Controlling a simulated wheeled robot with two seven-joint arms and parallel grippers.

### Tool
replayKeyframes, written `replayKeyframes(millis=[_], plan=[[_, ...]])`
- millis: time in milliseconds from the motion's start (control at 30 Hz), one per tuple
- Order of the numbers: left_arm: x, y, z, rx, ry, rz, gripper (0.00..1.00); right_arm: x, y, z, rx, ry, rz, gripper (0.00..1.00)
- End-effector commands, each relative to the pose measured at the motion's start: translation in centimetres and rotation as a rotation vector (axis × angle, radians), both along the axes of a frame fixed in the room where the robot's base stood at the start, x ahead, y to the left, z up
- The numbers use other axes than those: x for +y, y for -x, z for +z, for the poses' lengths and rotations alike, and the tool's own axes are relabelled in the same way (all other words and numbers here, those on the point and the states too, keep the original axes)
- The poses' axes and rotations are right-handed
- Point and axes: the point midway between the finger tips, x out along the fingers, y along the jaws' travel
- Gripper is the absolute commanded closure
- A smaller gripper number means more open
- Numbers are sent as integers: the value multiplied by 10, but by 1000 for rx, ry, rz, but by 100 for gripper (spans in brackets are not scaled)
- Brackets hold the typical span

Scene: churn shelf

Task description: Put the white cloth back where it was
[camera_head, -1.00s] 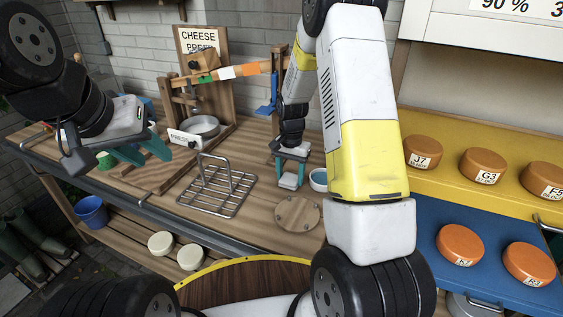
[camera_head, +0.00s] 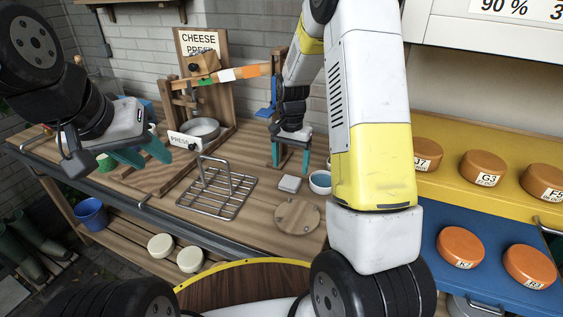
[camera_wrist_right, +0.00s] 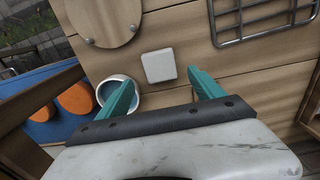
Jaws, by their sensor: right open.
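The white cloth (camera_head: 289,184) is a small, flat folded square on the wooden bench, between the wire rack and the small blue-rimmed bowl. In the right wrist view the cloth (camera_wrist_right: 159,66) lies bare on the planks, beyond the gap between my fingertips. My right gripper (camera_head: 290,168) is open and empty, above and behind the cloth and apart from it. My left gripper (camera_head: 154,158) is open and empty over the bench's left part.
The wire rack (camera_head: 216,193) stands left of the cloth. A round wooden board (camera_head: 297,216) lies in front of it, and the bowl (camera_head: 320,182) is to its right. A wooden press (camera_head: 205,95) with a pan stands behind. Orange cheeses sit on shelves at right.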

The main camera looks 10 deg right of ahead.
Motion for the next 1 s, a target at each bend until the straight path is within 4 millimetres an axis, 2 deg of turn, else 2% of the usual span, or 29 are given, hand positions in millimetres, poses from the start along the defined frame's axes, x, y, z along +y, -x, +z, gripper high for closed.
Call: replayKeyframes(millis=[33,200,467,567,667,800,1000], plan=[[0,0,0,0,0,0,64,0,-1,13,-6,-1,1,23],[0,0,0,0,0,0,64,0,0,43,-3,-1,0,23],[0,0,0,0,0,0,64,0,4,68,-10,-6,8,23],[0,0,0,0,0,0,64,1,14,89,-42,-25,38,23],[0,0,0,0,0,0,64,3,36,123,-105,-52,101,23],[0,0,0,0,0,0,64,7,82,172,-215,-85,222,23],[0,0,0,0,0,0,64,12,153,218,-380,-87,399,23]])
